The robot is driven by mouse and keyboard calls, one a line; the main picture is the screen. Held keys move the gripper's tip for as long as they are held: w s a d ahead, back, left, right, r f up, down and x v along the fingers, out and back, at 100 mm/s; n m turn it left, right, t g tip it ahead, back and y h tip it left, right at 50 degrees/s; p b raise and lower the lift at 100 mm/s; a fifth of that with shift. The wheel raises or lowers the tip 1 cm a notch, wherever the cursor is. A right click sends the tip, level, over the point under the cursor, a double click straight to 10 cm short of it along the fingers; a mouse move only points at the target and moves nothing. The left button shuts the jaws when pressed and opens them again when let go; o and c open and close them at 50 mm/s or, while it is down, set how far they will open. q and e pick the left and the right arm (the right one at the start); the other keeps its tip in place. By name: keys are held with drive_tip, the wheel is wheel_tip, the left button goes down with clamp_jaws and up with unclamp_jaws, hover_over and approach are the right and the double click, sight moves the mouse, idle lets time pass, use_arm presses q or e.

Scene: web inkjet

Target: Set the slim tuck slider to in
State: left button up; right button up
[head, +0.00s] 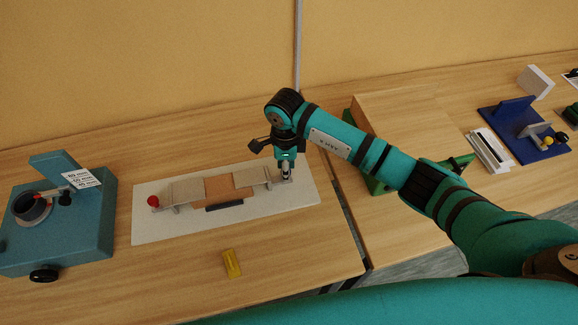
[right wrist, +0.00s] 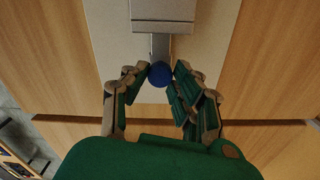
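A pale board (head: 150,230) on the table carries a device with a brown middle plate (head: 215,190) and grey sliding parts. The left slider (head: 186,192) ends in a red knob (head: 153,201). The right slider (head: 252,178) shows in the right wrist view as a grey bar (right wrist: 160,46) ending in a blue knob (right wrist: 160,74). No label shows which one is the slim tuck slider. My right gripper (head: 286,174) is at the right end of the device. In the right wrist view its fingertips (right wrist: 162,68) close against both sides of the blue knob. My left gripper is out of view.
A yellow block (head: 231,263) lies in front of the board. A teal machine (head: 70,225) with a dial stands at the left. A wooden-topped green unit (head: 400,120) and a blue fixture (head: 535,145) stand at the right. A gap separates the tables.

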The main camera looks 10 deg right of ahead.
drive_tip(key=o, duration=0.4)
wheel_tip(320, 180, up, 12)
drive_tip(key=shift+r, duration=0.1)
idle(0.4)
idle(0.4)
